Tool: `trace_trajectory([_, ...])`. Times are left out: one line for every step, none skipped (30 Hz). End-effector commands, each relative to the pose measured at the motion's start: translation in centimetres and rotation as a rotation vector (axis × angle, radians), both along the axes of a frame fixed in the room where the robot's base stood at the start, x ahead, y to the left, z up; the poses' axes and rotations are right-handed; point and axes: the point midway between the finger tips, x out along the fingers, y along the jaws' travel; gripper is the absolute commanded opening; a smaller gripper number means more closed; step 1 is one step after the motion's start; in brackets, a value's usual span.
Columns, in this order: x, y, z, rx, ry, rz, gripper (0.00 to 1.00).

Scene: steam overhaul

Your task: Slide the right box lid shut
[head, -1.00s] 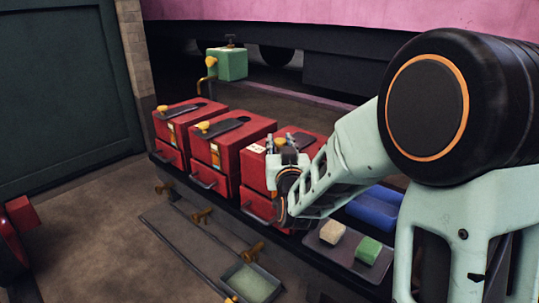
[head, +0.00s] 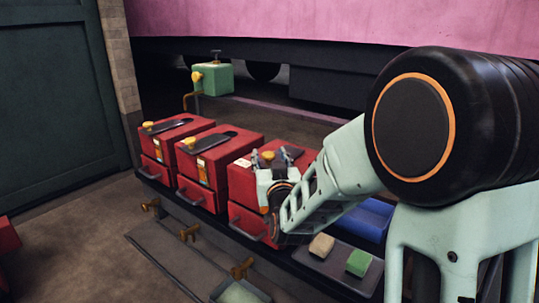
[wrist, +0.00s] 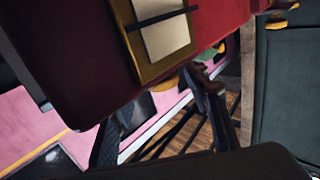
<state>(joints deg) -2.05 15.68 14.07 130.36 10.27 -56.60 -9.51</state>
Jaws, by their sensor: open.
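The right red box (head: 241,182) stands last in a row of three on a low dark bench. Its top is largely hidden by my gripper, so I cannot tell how far its lid is slid. A yellow knob (head: 268,155) shows on top, between my fingers. My gripper (head: 270,158) is open over the box top, fingers apart either side of the knob; I cannot tell whether they touch it. In the wrist view a red box (wrist: 80,60) with a brass-framed card (wrist: 165,30) fills the top, and my open fingers (wrist: 160,125) show below.
A green box (head: 213,78) stands behind.

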Motion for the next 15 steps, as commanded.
trace_trajectory([-0.8, -0.1, 0.1, -0.001, 0.0, 0.001, 0.43])
trace_trajectory([-1.3, -0.1, 0.1, -0.001, -0.001, 0.001, 0.43])
trace_trajectory([-1.9, -0.2, 0.1, -0.001, -0.001, 0.001, 0.43])
trace_trajectory([-2.4, -0.3, 0.1, 0.0, -0.002, 0.001, 0.43])
trace_trajectory([-2.9, -0.3, 0.1, 0.0, -0.002, 0.001, 0.43])
trace_trajectory([-3.6, -0.4, 0.1, 0.0, -0.002, 0.0, 0.43])
trace_trajectory([-4.0, -0.5, 0.1, -0.001, -0.002, 0.0, 0.43])
trace_trajectory([-4.4, -0.6, 0.1, 0.0, -0.001, 0.0, 0.43])
trace_trajectory([-4.9, -0.6, 0.1, 0.0, -0.003, -0.001, 0.43])
trace_trajectory([-5.2, -0.7, 0.2, 0.0, -0.003, -0.001, 0.43])
trace_trajectory([-5.4, -0.7, 0.1, 0.0, -0.002, -0.001, 0.43])
trace_trajectory([-5.7, -0.8, 0.1, 0.0, -0.002, -0.002, 0.43])
trace_trajectory([-5.9, -0.8, 0.1, 0.0, -0.003, -0.002, 0.43])
trace_trajectory([-6.0, -0.8, 0.1, 0.0, -0.003, -0.002, 0.43])
trace_trajectory([-6.1, -0.9, 0.1, 0.0, -0.003, -0.002, 0.43])
